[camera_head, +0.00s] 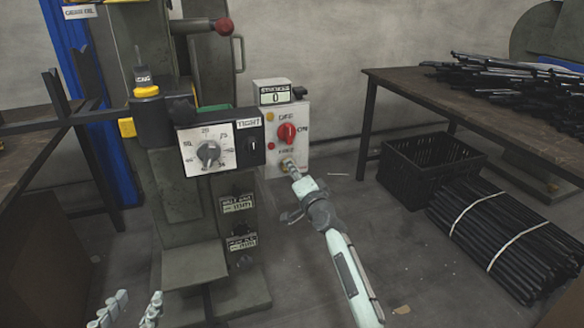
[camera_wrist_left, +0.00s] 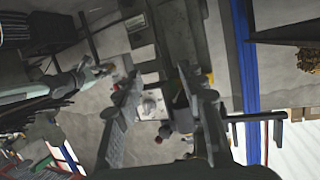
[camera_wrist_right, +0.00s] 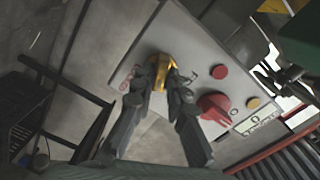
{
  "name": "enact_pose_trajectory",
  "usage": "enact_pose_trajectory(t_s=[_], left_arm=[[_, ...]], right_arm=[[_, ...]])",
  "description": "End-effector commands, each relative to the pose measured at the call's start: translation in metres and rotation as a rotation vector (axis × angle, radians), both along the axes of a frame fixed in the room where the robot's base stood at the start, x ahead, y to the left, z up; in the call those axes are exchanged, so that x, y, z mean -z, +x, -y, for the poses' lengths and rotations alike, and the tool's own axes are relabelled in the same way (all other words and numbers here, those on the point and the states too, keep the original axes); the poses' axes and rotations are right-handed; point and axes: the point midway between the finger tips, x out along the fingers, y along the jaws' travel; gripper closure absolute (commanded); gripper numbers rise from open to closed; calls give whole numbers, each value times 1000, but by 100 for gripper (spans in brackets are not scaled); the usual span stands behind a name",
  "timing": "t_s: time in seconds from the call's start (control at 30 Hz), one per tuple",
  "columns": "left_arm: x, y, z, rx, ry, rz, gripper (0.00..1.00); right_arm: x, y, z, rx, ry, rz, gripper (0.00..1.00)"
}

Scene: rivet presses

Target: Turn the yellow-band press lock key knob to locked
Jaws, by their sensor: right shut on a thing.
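The press with the yellow band (camera_head: 147,91) stands left of centre in the head view. Its grey control box (camera_head: 299,110) carries a red rotary knob (camera_head: 287,133), which also shows in the right wrist view (camera_wrist_right: 214,106). The yellow lock key knob (camera_wrist_right: 174,72) is low on this box, partly hidden by my fingers, so its exact angle is unclear. My right gripper (camera_head: 291,170) is shut on the key knob, its fingertips around it in the right wrist view (camera_wrist_right: 164,72). My left gripper (camera_head: 129,310) is open and empty, low at the left.
A dial box (camera_head: 220,140) juts from the press left of the control box. A table (camera_head: 440,97) with black bars stands at right, a black crate (camera_head: 430,165) and bundled rods (camera_head: 505,238) beside it.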

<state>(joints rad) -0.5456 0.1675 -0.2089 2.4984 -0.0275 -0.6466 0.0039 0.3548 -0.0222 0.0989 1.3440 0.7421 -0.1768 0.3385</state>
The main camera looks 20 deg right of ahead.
Motion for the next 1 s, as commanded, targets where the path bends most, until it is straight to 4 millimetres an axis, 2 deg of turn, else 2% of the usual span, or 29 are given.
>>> enact_pose_trajectory(t_s=[0.2,0.5,1.0], left_arm=[[13,-3,-9,-16,28,-63,60],[22,-7,-16,-28,48,-112,60],[27,-8,-18,-33,55,-134,60]], right_arm=[[1,0,0,0,189,-7,100],[2,0,0,1,373,-15,100],[3,0,0,-1,461,-17,100]])
